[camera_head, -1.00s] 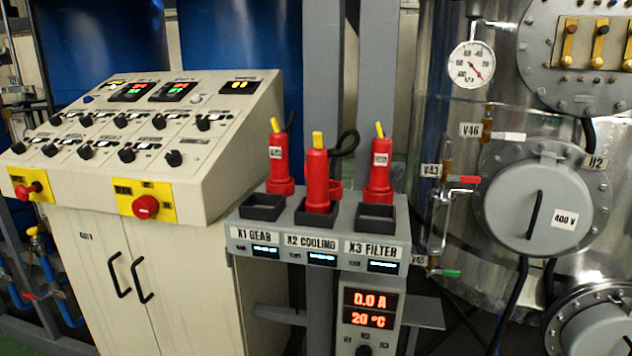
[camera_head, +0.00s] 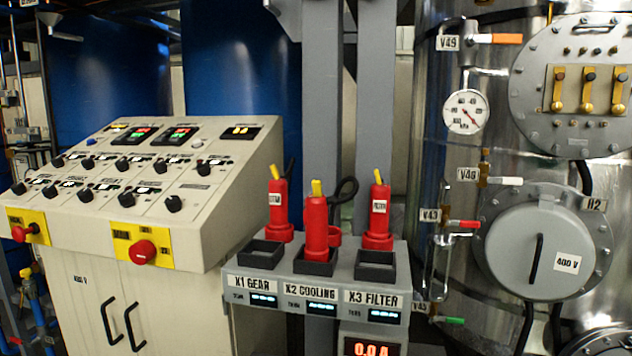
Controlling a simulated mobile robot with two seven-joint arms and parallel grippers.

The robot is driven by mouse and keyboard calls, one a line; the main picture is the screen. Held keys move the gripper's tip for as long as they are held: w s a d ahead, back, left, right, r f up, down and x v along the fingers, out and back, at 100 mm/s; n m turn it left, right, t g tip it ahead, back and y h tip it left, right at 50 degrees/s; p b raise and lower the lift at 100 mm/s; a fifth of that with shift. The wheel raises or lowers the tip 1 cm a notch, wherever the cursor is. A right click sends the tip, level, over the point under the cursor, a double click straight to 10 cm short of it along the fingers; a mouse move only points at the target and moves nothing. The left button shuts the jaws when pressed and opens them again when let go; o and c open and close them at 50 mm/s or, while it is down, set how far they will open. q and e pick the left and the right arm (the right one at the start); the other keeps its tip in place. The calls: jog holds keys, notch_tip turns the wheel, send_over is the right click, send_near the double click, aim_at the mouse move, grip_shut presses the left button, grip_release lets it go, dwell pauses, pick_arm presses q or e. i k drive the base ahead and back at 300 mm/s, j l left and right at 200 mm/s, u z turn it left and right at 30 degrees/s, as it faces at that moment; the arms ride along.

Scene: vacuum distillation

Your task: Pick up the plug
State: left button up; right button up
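Three red plugs with yellow tips stand upright on a grey socket box (camera_head: 318,285) in the middle of the view. The left plug (camera_head: 279,208) stands behind the empty black socket frame marked X1 GEAR (camera_head: 262,254). The middle plug (camera_head: 317,230) is nearest and stands in the black frame marked X2 COOLING (camera_head: 313,267). The right plug (camera_head: 378,215) stands behind the empty frame marked X3 FILTER (camera_head: 376,263). A black cable loop shows behind the middle plug. Neither of my grippers is in view.
A beige control console (camera_head: 130,195) with knobs and red stop buttons stands to the left. Grey posts (camera_head: 322,110) rise behind the socket box. A steel vessel with a gauge (camera_head: 465,112), valves and a round 400 V cover (camera_head: 535,250) stands to the right.

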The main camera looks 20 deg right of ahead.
aim_at(315, 211)
jog(key=i+j+z, duration=0.15)
jog(key=z, duration=0.2)
jog(key=i+j+z, duration=0.15)
jog(key=z, duration=0.2)
jog(key=i+j+z, duration=0.1)
jog(key=j+z, duration=0.25)
